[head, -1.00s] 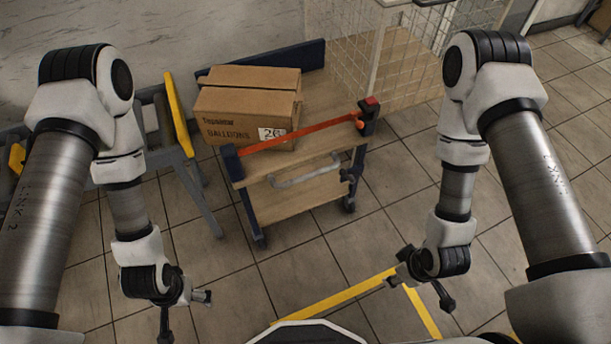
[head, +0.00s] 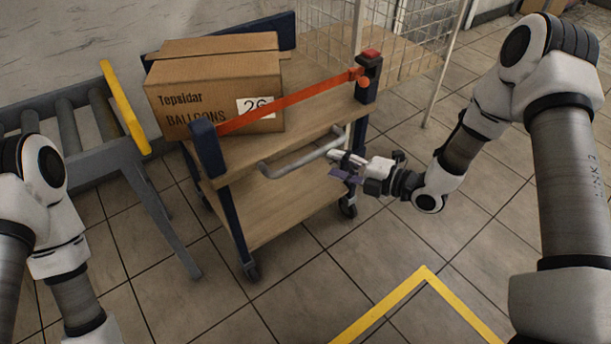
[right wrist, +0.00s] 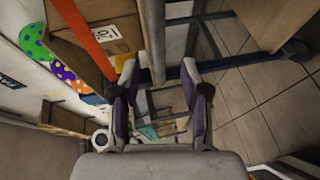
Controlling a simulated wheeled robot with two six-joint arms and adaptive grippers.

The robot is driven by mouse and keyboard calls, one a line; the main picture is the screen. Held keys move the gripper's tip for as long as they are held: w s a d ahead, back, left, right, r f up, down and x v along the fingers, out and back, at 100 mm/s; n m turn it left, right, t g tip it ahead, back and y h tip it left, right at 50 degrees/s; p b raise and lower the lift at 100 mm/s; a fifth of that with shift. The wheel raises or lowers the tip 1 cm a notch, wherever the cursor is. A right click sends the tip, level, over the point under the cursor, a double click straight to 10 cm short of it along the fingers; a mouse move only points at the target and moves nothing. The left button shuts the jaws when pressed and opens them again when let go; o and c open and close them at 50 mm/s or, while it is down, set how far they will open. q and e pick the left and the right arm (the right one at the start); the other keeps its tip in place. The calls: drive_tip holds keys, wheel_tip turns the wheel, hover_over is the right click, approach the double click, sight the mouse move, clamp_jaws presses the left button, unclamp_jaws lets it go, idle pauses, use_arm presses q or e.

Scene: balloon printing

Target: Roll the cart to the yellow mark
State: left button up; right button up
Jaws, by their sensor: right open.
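The cart (head: 290,205) has two wooden decks, dark blue posts, casters and a grey handle (head: 295,160) on its near side. A cardboard balloon box (head: 215,90) sits on its upper deck behind an orange-red strap (head: 290,102). The yellow mark (head: 385,301) is a taped corner on the floor, in front of the cart and apart from it. My right gripper (head: 342,166) is open at the handle's right end. In the right wrist view, the grey handle (right wrist: 153,40) runs up from between the open fingertips (right wrist: 160,72); contact is unclear. My left gripper is out of view.
A roller conveyor (head: 75,130) with a yellow rail stands close at the cart's left. A wire cage (head: 410,40) stands behind right. Tiled floor (head: 300,270) between the cart and the yellow mark is clear.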

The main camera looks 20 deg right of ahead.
sight(314, 158)
drive_tip(key=b+x, duration=0.2)
drive_tip(key=x, duration=0.5)
drive_tip(key=shift+w+a, duration=0.15)
drive_tip(key=shift+a, duration=0.15)
clamp_jaws()
